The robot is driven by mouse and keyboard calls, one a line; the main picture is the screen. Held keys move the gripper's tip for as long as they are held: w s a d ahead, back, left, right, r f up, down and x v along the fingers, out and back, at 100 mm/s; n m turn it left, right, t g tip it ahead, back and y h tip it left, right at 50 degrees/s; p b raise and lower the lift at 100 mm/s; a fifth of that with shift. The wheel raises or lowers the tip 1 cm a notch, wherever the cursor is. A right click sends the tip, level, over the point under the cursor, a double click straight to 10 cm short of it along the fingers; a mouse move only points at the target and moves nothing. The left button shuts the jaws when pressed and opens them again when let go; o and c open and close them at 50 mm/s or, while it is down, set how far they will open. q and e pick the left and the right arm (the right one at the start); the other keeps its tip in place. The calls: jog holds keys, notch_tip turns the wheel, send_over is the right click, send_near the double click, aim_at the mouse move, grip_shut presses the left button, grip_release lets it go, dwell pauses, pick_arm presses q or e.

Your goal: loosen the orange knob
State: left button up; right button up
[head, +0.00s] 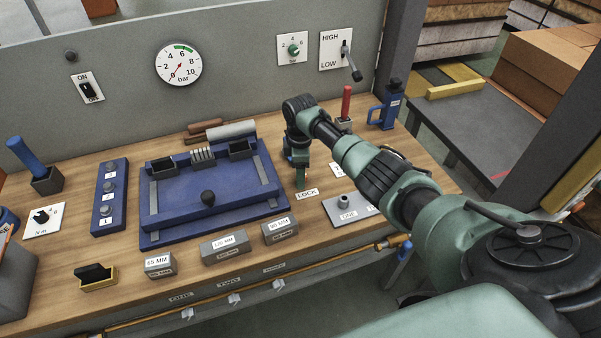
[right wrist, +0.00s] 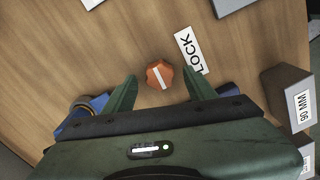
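The orange knob (right wrist: 160,74) shows in the right wrist view, on the wooden bench top beside the LOCK label (right wrist: 193,51). A pale bar runs slantwise across its top. My right gripper (right wrist: 161,88) is open, with one green finger on each side of the knob and a gap to each. The knob lies near the line of the fingertips; how high they are above it I cannot tell. In the head view my right gripper (head: 301,180) points down next to the LOCK label (head: 307,194) and hides the knob. My left gripper is not in view.
The 90 MM block (head: 280,230) is close in front. A grey plate (head: 348,211) lies to the right. A red-handled tool (head: 346,103) and a blue bottle-like item (head: 389,107) stand behind.

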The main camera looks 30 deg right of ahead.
notch_tip(320, 180, up, 8)
jog(key=shift+f+b, duration=0.1)
jog(key=shift+b, duration=0.5)
dwell(0.4)
